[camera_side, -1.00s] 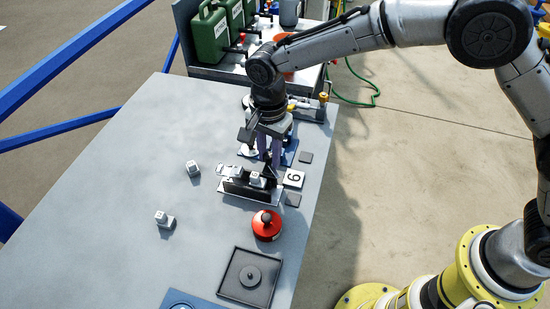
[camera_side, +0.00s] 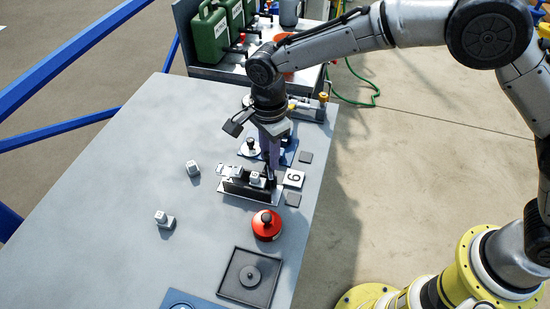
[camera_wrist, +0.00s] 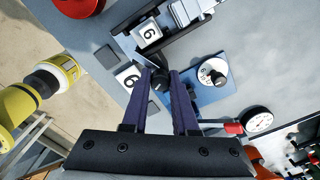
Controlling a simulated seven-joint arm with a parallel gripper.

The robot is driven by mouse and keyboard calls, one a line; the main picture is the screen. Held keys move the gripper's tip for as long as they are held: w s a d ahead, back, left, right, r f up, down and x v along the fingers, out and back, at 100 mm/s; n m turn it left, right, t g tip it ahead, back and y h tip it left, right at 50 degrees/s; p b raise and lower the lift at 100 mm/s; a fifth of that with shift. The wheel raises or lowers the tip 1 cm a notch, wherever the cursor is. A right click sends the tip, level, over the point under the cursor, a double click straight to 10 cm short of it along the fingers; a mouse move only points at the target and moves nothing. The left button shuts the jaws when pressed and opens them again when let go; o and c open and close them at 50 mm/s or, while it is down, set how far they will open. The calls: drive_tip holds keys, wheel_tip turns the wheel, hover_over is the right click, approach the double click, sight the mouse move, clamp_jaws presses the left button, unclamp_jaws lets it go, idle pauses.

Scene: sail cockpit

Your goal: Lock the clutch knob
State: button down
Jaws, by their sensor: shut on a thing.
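My gripper (camera_side: 269,168) points down at the far right end of a black rack (camera_side: 238,188) on the table. In the wrist view its two purple fingers close on a small dark knob (camera_wrist: 160,82), which I take to be the clutch knob. The fingers hide most of it, and its lock position cannot be read. A white tile marked 6 (camera_side: 293,178) lies to the right of the rack; it also shows in the wrist view (camera_wrist: 128,74).
A white dial with a black knob (camera_wrist: 212,72) sits on a blue plate beside my fingers. A red round part with a knob (camera_side: 266,225) and a black square tray (camera_side: 230,284) stand nearer the camera.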

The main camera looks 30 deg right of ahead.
drive_tip(key=m, duration=0.2)
drive_tip(key=f+m, duration=0.1)
drive_tip(key=m, duration=0.1)
drive_tip(key=shift+s+a+f, duration=0.1)
drive_tip(key=shift+s+a, duration=0.1)
drive_tip(key=c, duration=1)
unclamp_jaws()
drive_tip(key=shift+w+d+r, duration=0.1)
drive_tip(key=shift+r, duration=1.8)
drive_tip(key=shift+w+r, duration=0.1)
drive_tip(key=shift+r, duration=1.75)
